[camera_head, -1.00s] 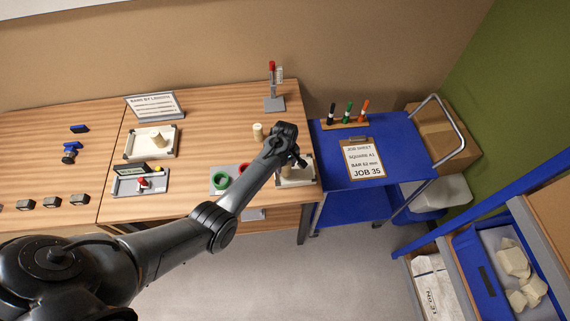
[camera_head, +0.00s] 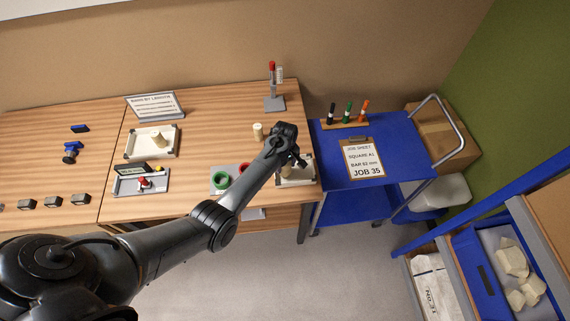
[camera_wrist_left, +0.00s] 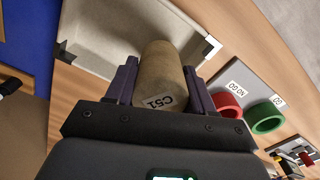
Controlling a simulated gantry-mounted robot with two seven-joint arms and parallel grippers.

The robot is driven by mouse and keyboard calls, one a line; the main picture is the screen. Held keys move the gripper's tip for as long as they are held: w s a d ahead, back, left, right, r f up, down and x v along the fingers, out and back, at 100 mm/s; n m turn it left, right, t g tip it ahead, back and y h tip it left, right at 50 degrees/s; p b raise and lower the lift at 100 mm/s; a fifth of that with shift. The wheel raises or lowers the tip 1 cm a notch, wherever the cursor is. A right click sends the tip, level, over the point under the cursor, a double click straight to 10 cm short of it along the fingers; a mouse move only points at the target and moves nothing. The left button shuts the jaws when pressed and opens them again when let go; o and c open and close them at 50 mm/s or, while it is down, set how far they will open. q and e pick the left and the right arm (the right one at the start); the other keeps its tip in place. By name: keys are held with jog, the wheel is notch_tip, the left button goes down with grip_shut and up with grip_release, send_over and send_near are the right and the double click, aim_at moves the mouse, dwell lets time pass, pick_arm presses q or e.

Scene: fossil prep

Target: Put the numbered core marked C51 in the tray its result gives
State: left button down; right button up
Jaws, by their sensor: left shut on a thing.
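My left gripper (camera_head: 297,160) is over the white-walled tray (camera_head: 307,180) at the right end of the wooden bench. In the left wrist view it is shut on the numbered core (camera_wrist_left: 162,72), a tan cylinder with a label reading C51 between the two fingers. Behind the core, the pale tray (camera_wrist_left: 97,38) shows; I cannot tell whether the core touches its floor. A second white-walled tray (camera_head: 130,146) at the left holds a tan cylinder (camera_head: 158,138). My right gripper is not in view.
Another tan cylinder (camera_head: 257,132) stands behind my left arm. Green (camera_head: 220,180) and red rings, marked GO and NO GO in the wrist view, lie on a grey plate. A sign (camera_head: 155,106) stands at the back. The blue cart (camera_head: 400,150) is at the right.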

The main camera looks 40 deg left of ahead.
pick_arm(q)
jog(key=shift+f+b, duration=0.3)
jog(key=shift+f, duration=0.35)
dwell(0.4)
jog(key=shift+c, duration=1.6)
grip_release()
notch_tip(320, 180, up, 3)
jog(key=p, duration=0.3)
jog(key=shift+f, duration=0.1)
notch_tip(320, 180, up, 2)
jog(key=shift+r, duration=1.1)
